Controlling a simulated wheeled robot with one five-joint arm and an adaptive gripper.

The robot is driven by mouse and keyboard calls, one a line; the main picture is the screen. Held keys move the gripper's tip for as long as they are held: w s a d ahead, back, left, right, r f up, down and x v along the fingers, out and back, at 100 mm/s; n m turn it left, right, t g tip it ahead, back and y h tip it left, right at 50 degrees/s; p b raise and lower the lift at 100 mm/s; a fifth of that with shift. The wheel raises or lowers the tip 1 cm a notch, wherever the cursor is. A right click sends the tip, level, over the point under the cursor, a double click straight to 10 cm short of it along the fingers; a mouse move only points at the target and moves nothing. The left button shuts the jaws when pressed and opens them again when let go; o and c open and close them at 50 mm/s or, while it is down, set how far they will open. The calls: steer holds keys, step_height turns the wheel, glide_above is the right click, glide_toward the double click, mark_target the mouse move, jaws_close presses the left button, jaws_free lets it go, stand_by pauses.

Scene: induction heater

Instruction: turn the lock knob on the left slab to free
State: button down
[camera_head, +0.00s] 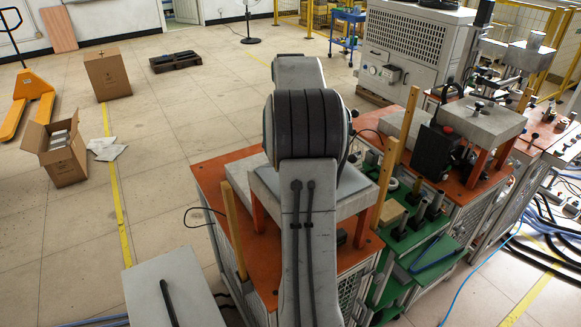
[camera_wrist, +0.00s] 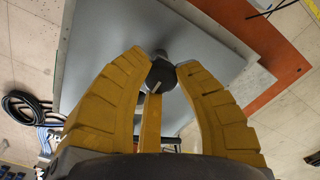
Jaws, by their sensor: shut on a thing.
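In the wrist view the lock knob (camera_wrist: 161,76) is a dark round knob with a pale line on its face. It stands over the flat grey slab (camera_wrist: 112,50). My gripper (camera_wrist: 162,68) has its yellow fingers shut on the knob, one on each side, with a third yellow finger below it. In the head view the grey slab (camera_head: 352,192) lies on short orange legs on the left orange-topped bench. My own arm covers the middle of that slab there, and hides the knob and gripper.
The orange bench top (camera_head: 212,178) has wooden posts (camera_head: 235,222) at its edges. A second slab (camera_head: 482,118) with fittings stands on the right bench. Green shelves (camera_head: 405,240) hold metal cylinders between the benches. Open floor with cardboard boxes (camera_head: 107,75) lies at the left.

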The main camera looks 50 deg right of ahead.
steer(key=shift+n, duration=0.4)
steer(key=n+p, duration=0.1)
steer(key=n, duration=0.3)
steer(key=shift+p, duration=0.35)
steer(key=n+p, duration=0.1)
steer(key=n, duration=0.3)
steer(key=shift+s+a+f+n, duration=0.1)
steer(key=shift+n, duration=0.2)
steer(key=n+p, duration=0.1)
steer(key=n, duration=0.7)
steer(key=shift+f, duration=0.1)
steer(key=shift+n, duration=0.4)
steer(key=c, duration=0.9)
jaws_free()
steer(key=shift+o, duration=0.2)
